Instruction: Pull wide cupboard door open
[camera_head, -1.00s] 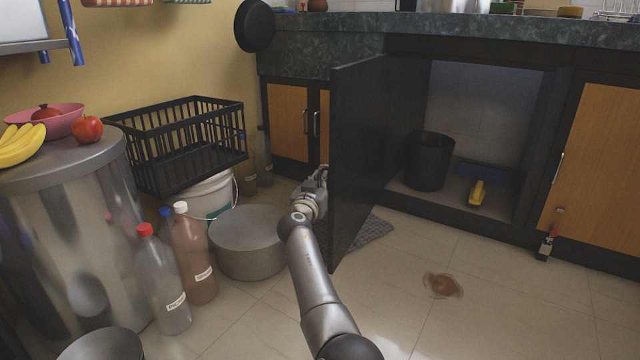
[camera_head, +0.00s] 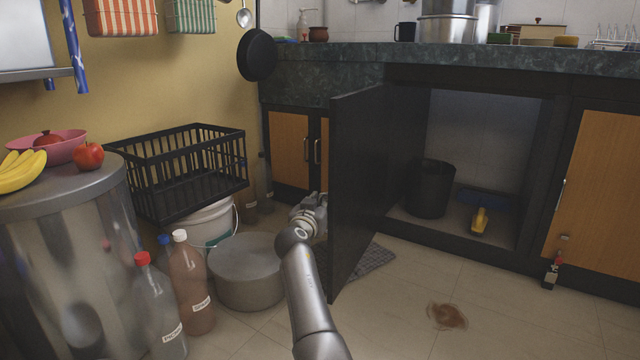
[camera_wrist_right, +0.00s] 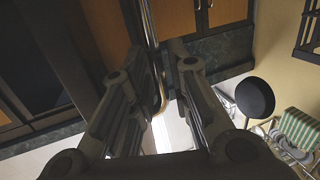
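The wide cupboard door (camera_head: 362,170) is a dark panel standing far out from the counter in the head view, with the cupboard interior (camera_head: 480,140) exposed to its right. My right gripper (camera_head: 318,203) is at the door's left face, partly hidden by my own arm. In the right wrist view a metal bar handle (camera_wrist_right: 149,25) runs between the two fingers of the right gripper (camera_wrist_right: 163,48). The fingers are apart, with a gap beside the handle; whether a finger touches it is unclear. My left gripper is out of view.
A black bin (camera_head: 430,188) and a yellow-handled brush (camera_head: 480,220) are inside the cupboard. A grey pot (camera_head: 245,275), bottles (camera_head: 193,290) and a black crate (camera_head: 180,170) stand left of my arm.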

